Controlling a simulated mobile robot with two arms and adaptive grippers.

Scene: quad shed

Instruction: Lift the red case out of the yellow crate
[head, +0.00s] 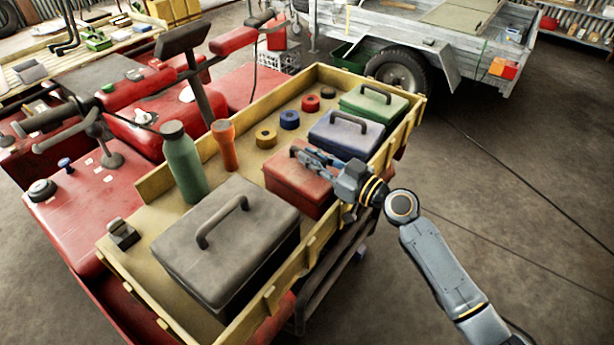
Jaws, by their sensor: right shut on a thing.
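The yellow crate (151,183) sits on the back of a red quad. The red case (291,182) stands inside it near the right wall, between a large grey case (222,245) and a blue-grey case (345,135). My right gripper (309,157) reaches over the crate's right wall and is shut at the top of the red case, where its handle would be. The gripper hides most of that handle. The case looks level and low in the crate; I cannot tell if it touches the crate floor. My left gripper is out of view.
The crate also holds a green case (374,104), a green bottle (184,163), an orange flashlight (225,146) and several tape rolls. The quad's handlebar and seat parts rise at the left. A grey trailer (430,45) stands behind. The floor at right is clear.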

